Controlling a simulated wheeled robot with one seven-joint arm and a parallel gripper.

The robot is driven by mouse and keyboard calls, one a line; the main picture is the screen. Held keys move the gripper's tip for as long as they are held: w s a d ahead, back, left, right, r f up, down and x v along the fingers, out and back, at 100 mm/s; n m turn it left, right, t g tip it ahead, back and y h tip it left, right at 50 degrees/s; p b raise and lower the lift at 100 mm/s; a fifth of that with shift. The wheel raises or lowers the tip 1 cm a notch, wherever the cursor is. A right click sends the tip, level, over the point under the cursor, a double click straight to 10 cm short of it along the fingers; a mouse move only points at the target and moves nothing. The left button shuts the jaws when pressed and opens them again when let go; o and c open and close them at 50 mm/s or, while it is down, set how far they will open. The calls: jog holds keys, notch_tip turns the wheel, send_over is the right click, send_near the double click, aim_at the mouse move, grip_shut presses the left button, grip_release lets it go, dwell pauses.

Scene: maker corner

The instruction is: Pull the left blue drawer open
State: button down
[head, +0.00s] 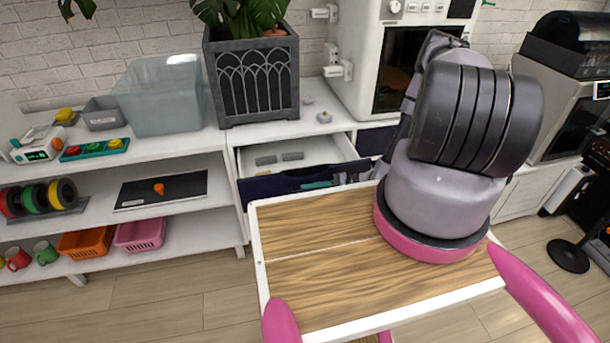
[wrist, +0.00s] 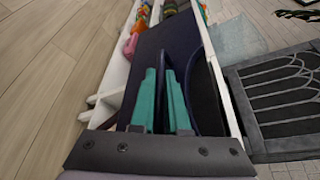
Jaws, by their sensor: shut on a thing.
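The left blue drawer (head: 262,187) is pulled partly out of the white cabinet under the counter, with its white inside showing in the head view. Its dark navy front panel also fills the middle of the wrist view (wrist: 165,40). My gripper (wrist: 164,75) has teal fingers, one on each side of a dark part at the drawer front, and is shut on it. The exact grip spot is partly hidden by the fingers. In the head view my gripper (head: 318,185) shows only as a bit of teal at the drawer front, mostly behind my own arm and body.
A second blue drawer (head: 373,141) to the right looks closed. A planter (head: 254,80) and a clear bin (head: 163,98) stand on the counter above. Open shelves are at left; the wooden floor there is clear.

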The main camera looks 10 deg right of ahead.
jog(key=s, duration=1)
jog(key=shift+s+d, duration=0.1)
jog(key=c, duration=1.2)
grip_release()
